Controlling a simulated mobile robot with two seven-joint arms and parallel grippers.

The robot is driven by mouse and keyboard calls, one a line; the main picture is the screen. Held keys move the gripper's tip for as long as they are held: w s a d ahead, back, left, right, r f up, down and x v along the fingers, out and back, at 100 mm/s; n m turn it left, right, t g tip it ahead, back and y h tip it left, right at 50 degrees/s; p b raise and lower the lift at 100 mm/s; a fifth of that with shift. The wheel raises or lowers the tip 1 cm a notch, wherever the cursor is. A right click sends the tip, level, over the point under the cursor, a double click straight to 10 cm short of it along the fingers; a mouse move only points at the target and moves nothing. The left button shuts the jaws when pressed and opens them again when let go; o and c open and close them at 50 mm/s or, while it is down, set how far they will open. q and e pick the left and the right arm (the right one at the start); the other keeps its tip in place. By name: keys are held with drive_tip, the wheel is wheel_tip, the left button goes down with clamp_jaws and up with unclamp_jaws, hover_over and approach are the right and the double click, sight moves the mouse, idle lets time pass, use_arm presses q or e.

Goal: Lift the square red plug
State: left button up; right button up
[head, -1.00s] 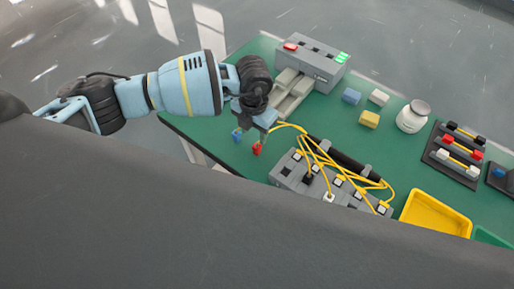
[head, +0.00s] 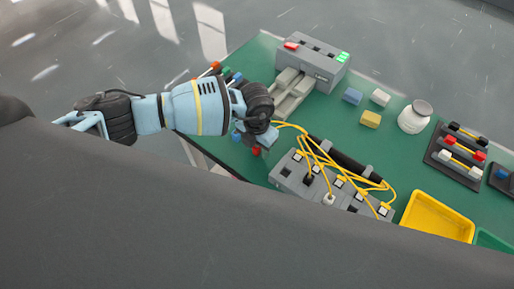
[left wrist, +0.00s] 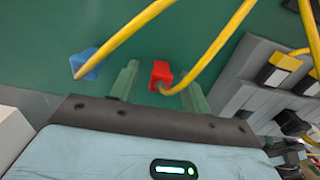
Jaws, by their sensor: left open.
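The square red plug (left wrist: 161,73) shows in the left wrist view between the two fingers of my left gripper (left wrist: 164,80), with a yellow cable running up from it. Gaps show on both sides, and the fingers are open. In the head view the red plug (head: 256,151) is small and partly hidden below my left gripper (head: 257,141). A blue plug (left wrist: 86,63) with its own yellow cable is to the left, outside the fingers; it also shows in the head view (head: 236,137). My right gripper is not in view.
A grey socket block (head: 290,171) with yellow cables stands right of the plugs. A grey machine (head: 322,68) is behind it on the green table (head: 310,112). Small blocks, a white jar (head: 414,118) and a yellow tray (head: 436,217) are further right.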

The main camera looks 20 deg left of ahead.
sight(256, 146)
use_arm(q)
clamp_jaws()
drive_tip(key=shift+r+p, duration=0.45)
drive_tip(key=shift+r, duration=4.65)
drive_tip(key=shift+f, duration=0.1)
